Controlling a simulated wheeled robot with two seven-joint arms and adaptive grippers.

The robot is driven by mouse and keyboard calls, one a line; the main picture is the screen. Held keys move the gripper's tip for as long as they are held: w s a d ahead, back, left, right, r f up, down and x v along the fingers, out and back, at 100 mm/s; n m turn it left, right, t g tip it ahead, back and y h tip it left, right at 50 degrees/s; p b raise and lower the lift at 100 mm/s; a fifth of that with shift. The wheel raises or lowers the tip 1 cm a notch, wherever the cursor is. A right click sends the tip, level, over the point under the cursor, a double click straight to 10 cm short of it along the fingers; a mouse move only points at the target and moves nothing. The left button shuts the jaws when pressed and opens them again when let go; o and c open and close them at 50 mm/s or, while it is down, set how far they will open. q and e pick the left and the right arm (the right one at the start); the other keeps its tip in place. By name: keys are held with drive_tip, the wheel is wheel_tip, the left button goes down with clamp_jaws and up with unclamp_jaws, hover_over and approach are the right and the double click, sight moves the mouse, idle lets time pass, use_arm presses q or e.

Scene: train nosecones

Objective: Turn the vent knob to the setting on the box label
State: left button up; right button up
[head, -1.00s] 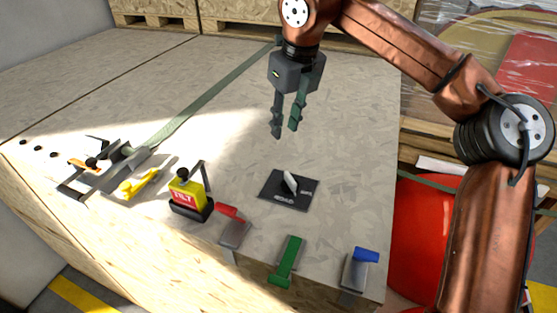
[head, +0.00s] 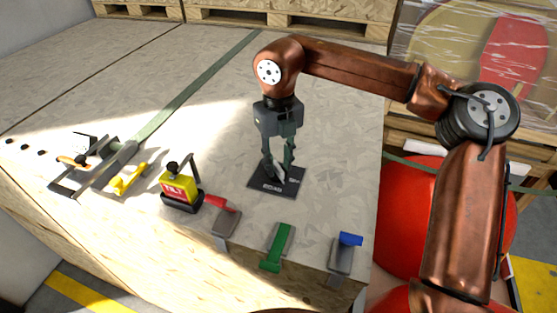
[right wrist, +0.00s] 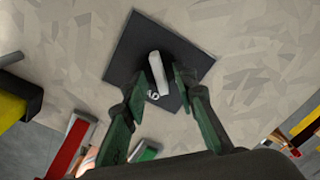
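The vent knob (right wrist: 158,72) is a pale bar-shaped handle on a square black plate (head: 290,184) on top of the wooden box (head: 330,190). White markings show on the plate, too small to read. My right gripper (head: 278,170) points down over the plate. In the right wrist view its two green-and-black fingers (right wrist: 162,76) stand on either side of the knob. The left finger is close to it, and a gap shows at the right finger. In the head view the fingers hide part of the knob. My left gripper is out of view. I cannot make out a setting label.
Near the box's front edge are a yellow-and-red tilt indicator (head: 180,190), red (head: 217,202), green (head: 277,246) and blue (head: 350,239) levers, and a yellow-handled clamp (head: 130,178). A green strap (head: 185,97) crosses the box top. The top behind the gripper is clear.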

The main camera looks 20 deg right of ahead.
drive_tip(key=shift+c, duration=0.4)
clamp_jaws()
drive_tip(key=shift+n, duration=0.3)
drive_tip(key=n, duration=0.3)
drive_tip(key=shift+n, duration=0.4)
drive_tip(key=shift+w+d+n, duration=0.1)
drive_tip(key=shift+n, duration=2.1)
drive_tip(key=shift+o, duration=0.4)
unclamp_jaws()
